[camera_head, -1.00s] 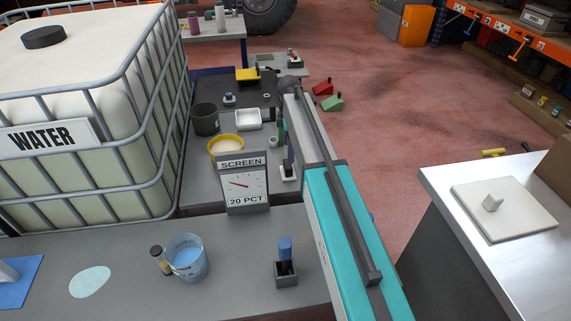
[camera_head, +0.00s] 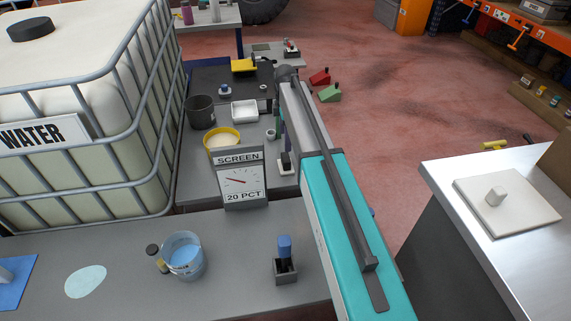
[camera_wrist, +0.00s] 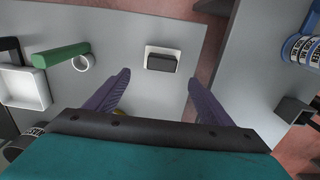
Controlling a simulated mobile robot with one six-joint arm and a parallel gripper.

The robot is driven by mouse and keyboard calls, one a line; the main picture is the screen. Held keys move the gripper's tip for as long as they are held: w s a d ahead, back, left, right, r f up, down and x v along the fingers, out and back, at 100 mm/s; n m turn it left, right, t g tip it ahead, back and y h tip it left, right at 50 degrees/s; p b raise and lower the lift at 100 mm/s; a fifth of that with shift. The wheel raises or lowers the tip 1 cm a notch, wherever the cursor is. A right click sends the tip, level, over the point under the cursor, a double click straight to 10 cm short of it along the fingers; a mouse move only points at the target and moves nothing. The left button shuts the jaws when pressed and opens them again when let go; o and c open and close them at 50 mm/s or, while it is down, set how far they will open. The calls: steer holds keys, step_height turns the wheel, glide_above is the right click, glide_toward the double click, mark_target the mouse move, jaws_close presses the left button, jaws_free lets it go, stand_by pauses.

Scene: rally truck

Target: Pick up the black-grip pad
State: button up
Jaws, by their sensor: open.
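The black-grip pad (camera_wrist: 162,60) has a pale rectangular base with a black block on top. In the wrist view it lies on the grey bench top, just beyond my fingertips and between their lines. My gripper (camera_wrist: 159,80) is open, with its two purple fingers apart and nothing between them. The fingers do not appear to touch the pad. In the head view the pad's pale base (camera_head: 285,169) shows beside my teal arm, which hides much of the area around my gripper.
A green cylinder (camera_wrist: 61,54), a white ring (camera_wrist: 83,62) and a white tray (camera_wrist: 24,90) lie left of the pad. The screen sign (camera_head: 240,180), a yellow-rimmed bowl (camera_head: 221,139) and a blue-topped holder (camera_head: 285,265) stand nearby. The water tank (camera_head: 75,110) fills the left.

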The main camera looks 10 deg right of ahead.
mark_target(286, 157)
steer(key=shift+f+p, duration=0.3)
steer(key=shift+f, duration=3)
steer(key=shift+s+f+p, duration=0.15)
steer(key=shift+f+p, duration=0.2)
steer(key=shift+f, duration=0.95)
steer(key=shift+s+f+p, duration=0.1)
steer(key=shift+f+p, duration=0.2)
steer(key=shift+f, duration=1)
steer(key=c, duration=1.2)
steer(key=shift+r, duration=0.2)
steer(key=shift+r+b, duration=0.75)
steer(key=shift+r, duration=4.1)
